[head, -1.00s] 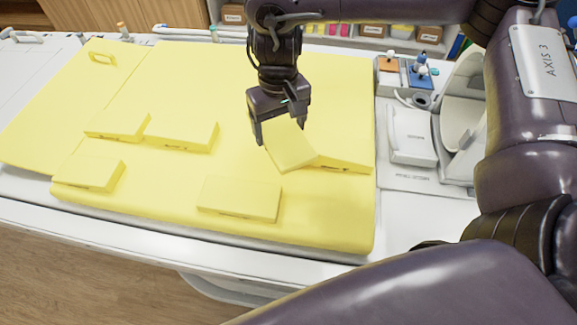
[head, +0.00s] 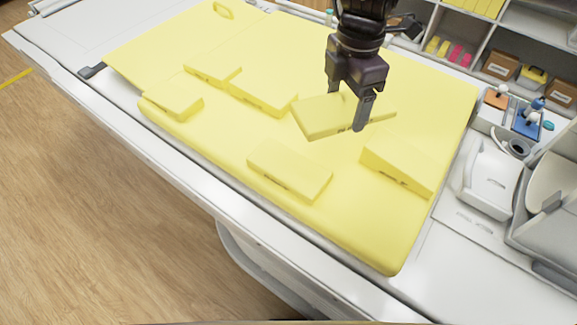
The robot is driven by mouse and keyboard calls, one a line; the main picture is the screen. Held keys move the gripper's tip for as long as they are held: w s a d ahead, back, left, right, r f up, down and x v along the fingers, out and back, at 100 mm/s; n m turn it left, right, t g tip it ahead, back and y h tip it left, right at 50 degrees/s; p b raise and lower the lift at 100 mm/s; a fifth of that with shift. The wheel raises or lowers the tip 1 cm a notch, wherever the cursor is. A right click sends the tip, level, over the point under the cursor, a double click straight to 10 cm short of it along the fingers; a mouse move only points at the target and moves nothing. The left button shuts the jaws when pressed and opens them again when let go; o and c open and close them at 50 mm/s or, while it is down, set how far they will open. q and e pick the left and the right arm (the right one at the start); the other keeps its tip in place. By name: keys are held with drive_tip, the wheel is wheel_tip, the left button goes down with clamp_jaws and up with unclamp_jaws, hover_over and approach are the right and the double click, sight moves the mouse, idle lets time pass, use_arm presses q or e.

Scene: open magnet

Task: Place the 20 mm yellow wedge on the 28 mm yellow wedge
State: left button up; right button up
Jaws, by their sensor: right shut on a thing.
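My right gripper (head: 347,110) is shut on a flat yellow wedge (head: 316,118), one finger at its far side and one in front of it. The wedge appears to be held above the yellow mat. Another yellow wedge (head: 397,168), with a thick front end, lies on the mat to its right, apart from it in the picture. More yellow wedges lie front centre (head: 290,172), left of the gripper (head: 262,97), behind that (head: 212,70) and at the left edge (head: 171,98). Their size markings are too small to read, so I cannot tell the 20 mm from the 28 mm. My left gripper is out of view.
The yellow mat (head: 355,228) covers a white table, with free room at its front right. White equipment (head: 490,178) and small coloured items (head: 525,120) stand at the right. Shelves with boxes (head: 500,66) are behind.

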drive_tip(key=a+r+n, duration=0.1)
drive_tip(key=n, duration=0.2)
drive_tip(key=a+n+b, duration=0.1)
drive_tip(key=a+n, duration=0.1)
drive_tip(key=n, duration=0.2)
drive_tip(key=a+r+n, duration=0.1)
drive_tip(key=n, duration=0.3)
drive_tip(key=shift+a+r+b, duration=0.35)
drive_tip(key=shift+b, duration=0.05)
drive_tip(key=a+n, duration=0.1)
drive_tip(key=n, duration=0.2)
drive_tip(key=a+r+n+b, duration=0.1)
drive_tip(key=n, duration=0.2)
drive_tip(key=s+a+r+n, duration=0.1)
drive_tip(key=a+n, duration=0.1)
drive_tip(key=n, duration=0.2)
drive_tip(key=shift+a+r+b, duration=0.1)
drive_tip(key=shift+r+b, duration=0.15)
drive_tip(key=shift+b, duration=0.1)
drive_tip(key=a+n, duration=0.1)
drive_tip(key=n, duration=0.2)
drive_tip(key=b, duration=0.3)
hover_over(288, 165)
wheel_tip(288, 165, down, 14)
drive_tip(key=shift+d+r, duration=0.1)
drive_tip(key=shift+f, duration=2.8)
